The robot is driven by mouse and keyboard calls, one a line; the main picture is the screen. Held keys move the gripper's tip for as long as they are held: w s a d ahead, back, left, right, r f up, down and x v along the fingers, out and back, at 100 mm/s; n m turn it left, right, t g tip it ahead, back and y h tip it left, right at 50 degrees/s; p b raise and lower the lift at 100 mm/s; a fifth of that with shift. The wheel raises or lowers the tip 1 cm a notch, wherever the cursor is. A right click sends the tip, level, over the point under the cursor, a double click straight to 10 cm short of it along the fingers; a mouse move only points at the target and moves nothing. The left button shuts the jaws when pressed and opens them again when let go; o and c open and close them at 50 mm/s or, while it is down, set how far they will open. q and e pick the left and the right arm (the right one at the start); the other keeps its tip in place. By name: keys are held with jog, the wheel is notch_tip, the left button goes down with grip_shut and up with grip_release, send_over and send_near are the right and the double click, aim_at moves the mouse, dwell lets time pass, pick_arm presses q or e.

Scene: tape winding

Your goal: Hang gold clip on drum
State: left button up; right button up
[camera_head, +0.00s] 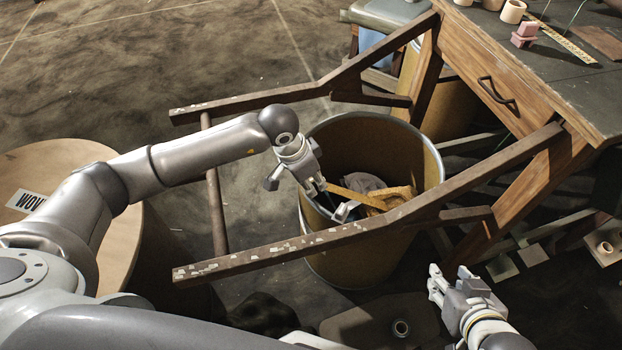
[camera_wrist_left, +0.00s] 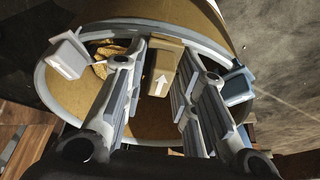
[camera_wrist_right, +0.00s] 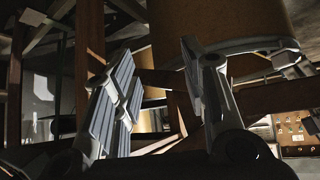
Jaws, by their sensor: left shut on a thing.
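The drum (camera_head: 427,215) is a tall brown barrel with a grey metal rim, open at the top. My left gripper (camera_head: 296,184) is at the left side of its rim. In the left wrist view, a tan-gold clip (camera_wrist_left: 163,68) with a white arrow is between the fingers of the left gripper (camera_wrist_left: 158,88), over the rim area. I cannot tell whether the clip touches the rim. In the head view I cannot make out the clip. My right gripper (camera_head: 442,283) is open and empty, low and right of the drum; it also shows in the right wrist view (camera_wrist_right: 160,95).
A white clip (camera_wrist_left: 67,60) and a blue-grey clip (camera_wrist_left: 237,88) sit at the rim, either side of my left gripper. Yellow-brown material (camera_head: 396,194) lies inside the drum. Wooden rails (camera_head: 300,245) from the workbench (camera_head: 545,95) flank the drum. A round wooden top (camera_head: 105,235) stands left.

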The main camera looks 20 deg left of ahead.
pick_arm(q)
jog(key=shift+f+b, duration=0.4)
jog(key=shift+f, duration=0.05)
jog(key=shift+f+b, duration=0.3)
jog(key=shift+f, duration=0.05)
pick_arm(e)
jog(key=w+a+r+t+y, duration=0.1)
jog(key=w+a+r+t, duration=0.1)
jog(key=w+r+t, duration=0.2)
jog(key=shift+w+r, duration=0.7)
jog(key=shift+r, duration=0.05)
jog(key=shift+a, duration=0.15)
pick_arm(q)
jog(key=o, duration=0.9)
jog(key=v, duration=1.2)
